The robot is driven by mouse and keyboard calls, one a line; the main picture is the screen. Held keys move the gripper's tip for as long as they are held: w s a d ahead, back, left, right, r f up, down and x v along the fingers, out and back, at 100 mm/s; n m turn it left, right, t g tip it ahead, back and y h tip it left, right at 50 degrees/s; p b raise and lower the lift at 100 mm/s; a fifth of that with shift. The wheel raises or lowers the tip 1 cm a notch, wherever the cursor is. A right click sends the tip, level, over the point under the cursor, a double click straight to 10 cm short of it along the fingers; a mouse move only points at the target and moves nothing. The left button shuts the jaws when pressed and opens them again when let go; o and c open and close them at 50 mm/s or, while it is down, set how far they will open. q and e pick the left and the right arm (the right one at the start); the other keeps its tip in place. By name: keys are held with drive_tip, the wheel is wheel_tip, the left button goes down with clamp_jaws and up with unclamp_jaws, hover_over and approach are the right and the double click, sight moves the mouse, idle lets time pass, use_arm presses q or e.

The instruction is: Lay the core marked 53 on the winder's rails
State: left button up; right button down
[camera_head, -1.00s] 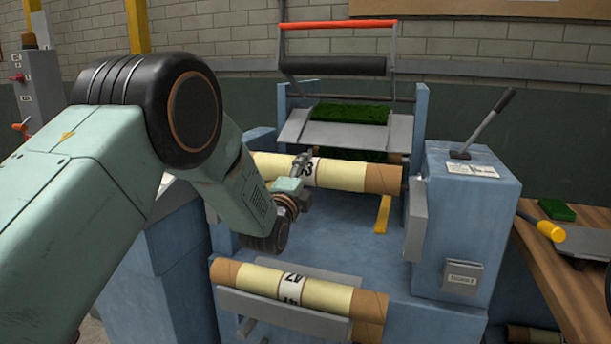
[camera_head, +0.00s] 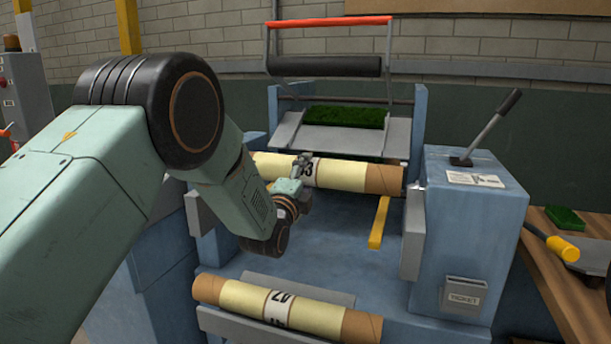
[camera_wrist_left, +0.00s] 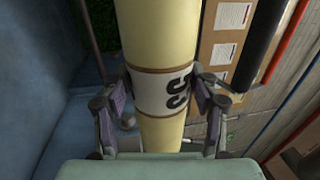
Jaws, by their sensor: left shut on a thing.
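The core marked 53 (camera_head: 345,175) is a pale yellow tube with brown ends and a white label; the head view shows only part of its number. It lies crosswise between the sides of the blue winder (camera_head: 325,240), in front of its sloped grey plate. My left gripper (camera_head: 304,168) is shut around the label band. The left wrist view shows the fingers (camera_wrist_left: 162,88) on both sides of the core (camera_wrist_left: 160,35). I cannot tell whether the core touches the rails. My right gripper is not in view.
A second core (camera_head: 240,297) lies on a grey cradle at the winder's front; its number is hard to read. A black roller (camera_head: 325,67) under a red bar stands behind. A lever (camera_head: 485,130) rises from the right blue cabinet. A bench (camera_head: 550,260) stands at right.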

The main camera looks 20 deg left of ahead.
use_arm(q)
drive_tip(key=shift+s+a+r, duration=0.1)
drive_tip(key=shift+r, duration=0.05)
drive_tip(key=shift+a, duration=0.15)
drive_tip(key=shift+w+d+f, duration=0.2)
drive_tip(key=shift+w+f, duration=0.05)
drive_tip(key=shift+f, duration=0.1)
drive_tip(key=shift+f+b, duration=0.2)
drive_tip(key=shift+b, duration=0.15)
drive_tip(key=shift+s+f+b, duration=0.25)
drive_tip(key=shift+f+b, duration=0.2)
wheel_tip(320, 180, down, 5)
drive_tip(key=b, duration=0.3)
drive_tip(key=shift+w+r, duration=0.15)
